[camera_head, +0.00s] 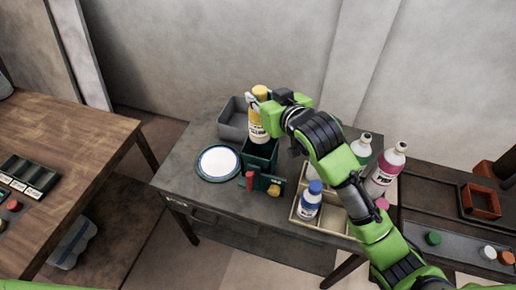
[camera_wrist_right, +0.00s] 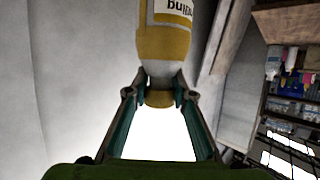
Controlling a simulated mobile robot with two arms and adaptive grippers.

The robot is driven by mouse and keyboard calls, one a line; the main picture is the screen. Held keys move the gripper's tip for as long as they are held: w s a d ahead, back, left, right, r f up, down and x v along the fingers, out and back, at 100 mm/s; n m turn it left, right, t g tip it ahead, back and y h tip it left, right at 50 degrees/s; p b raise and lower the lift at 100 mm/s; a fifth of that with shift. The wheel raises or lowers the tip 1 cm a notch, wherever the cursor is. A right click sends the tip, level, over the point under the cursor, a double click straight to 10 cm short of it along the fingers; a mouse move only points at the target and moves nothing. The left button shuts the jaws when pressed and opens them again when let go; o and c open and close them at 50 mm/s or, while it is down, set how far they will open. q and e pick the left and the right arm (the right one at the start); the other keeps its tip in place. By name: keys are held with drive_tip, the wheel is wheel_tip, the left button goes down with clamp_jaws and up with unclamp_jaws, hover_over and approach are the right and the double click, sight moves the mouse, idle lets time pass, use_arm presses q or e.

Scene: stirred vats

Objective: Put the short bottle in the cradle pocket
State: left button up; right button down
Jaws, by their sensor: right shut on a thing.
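My right gripper (camera_head: 262,100) is shut on a bottle with a yellow cap and a yellow body with a white label (camera_head: 258,128). In the right wrist view the bottle (camera_wrist_right: 165,42) is gripped at its neck and cap, between the two fingertips (camera_wrist_right: 158,92). The bottle is upright, with its lower end just above or at the mouth of a dark green open box (camera_head: 260,178), which looks like the cradle pocket; I cannot tell whether it has entered. My left gripper is not in view.
A round white plate with a blue rim (camera_head: 219,163) lies left of the green box, and a grey bin (camera_head: 232,122) stands behind. A divided tray (camera_head: 330,222) at right holds a blue-capped bottle (camera_head: 309,200). White (camera_head: 361,148) and pink (camera_head: 386,170) bottles stand near it.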

sight(260, 138)
wheel_tip(260, 138, down, 16)
drive_tip(key=shift+s+d+r+p, duration=0.1)
drive_tip(key=shift+r+p, duration=0.1)
drive_tip(key=shift+p, duration=0.5)
drive_tip(key=shift+f, duration=0.1)
drive_tip(key=c, duration=1.7)
unclamp_jaws()
drive_tip(key=shift+f, duration=0.1)
drive_tip(key=shift+r, duration=0.2)
drive_tip(key=b+v, duration=0.1)
drive_tip(key=v, duration=1.1)
